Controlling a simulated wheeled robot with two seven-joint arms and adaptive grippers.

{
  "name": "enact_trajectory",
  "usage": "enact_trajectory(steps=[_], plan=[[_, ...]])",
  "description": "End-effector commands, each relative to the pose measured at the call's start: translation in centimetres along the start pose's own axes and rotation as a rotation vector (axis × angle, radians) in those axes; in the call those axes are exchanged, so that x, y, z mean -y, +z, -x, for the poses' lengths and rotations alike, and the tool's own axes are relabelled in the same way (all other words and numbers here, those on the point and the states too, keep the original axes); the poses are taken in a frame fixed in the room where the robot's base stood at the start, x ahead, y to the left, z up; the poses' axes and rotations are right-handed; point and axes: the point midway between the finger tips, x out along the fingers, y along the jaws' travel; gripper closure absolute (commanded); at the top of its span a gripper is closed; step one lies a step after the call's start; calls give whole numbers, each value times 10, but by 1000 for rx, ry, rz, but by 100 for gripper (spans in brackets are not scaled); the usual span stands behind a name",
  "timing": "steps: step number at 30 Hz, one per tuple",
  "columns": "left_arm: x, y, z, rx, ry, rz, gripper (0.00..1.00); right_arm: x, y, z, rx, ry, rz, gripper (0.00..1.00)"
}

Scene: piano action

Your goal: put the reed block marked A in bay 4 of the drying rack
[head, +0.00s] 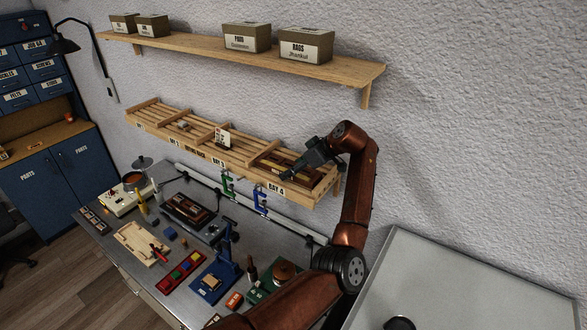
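The drying rack (262,178) is a long slatted wooden shelf on the wall, split into bays by dividers. Its front label for bay 4 (276,189) is at the right end. My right gripper (287,175) is over bay 4, pointing left and down, close to the slats. Its fingers are small and dark, so I cannot tell whether they are open or shut. A dark brown piece (302,174) shows in bay 4 just below and right of the gripper. No letter A is readable, so I cannot tell which piece is the reed block. My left gripper is out of view.
A white card (222,138) stands in a middle bay. An upper shelf (220,62) holds boxes. The bench (190,250) below is crowded with tools, trays and a blue press (220,268).

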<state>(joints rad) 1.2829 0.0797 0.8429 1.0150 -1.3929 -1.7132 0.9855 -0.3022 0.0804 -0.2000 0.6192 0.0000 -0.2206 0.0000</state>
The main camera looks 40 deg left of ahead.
Motion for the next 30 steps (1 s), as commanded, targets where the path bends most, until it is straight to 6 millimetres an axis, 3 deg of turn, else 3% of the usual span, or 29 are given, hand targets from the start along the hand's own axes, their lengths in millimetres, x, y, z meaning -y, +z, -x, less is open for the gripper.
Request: enact_trajectory(steps=[8, 21, 30], plan=[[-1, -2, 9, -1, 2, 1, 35, 0, 0, -2, -1, 0, 0, 100], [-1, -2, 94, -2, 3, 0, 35, 1, 1, -24, -2, 0, 1, 100], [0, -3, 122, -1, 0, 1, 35, 1, 1, -28, -2, 0, 1, 100]])
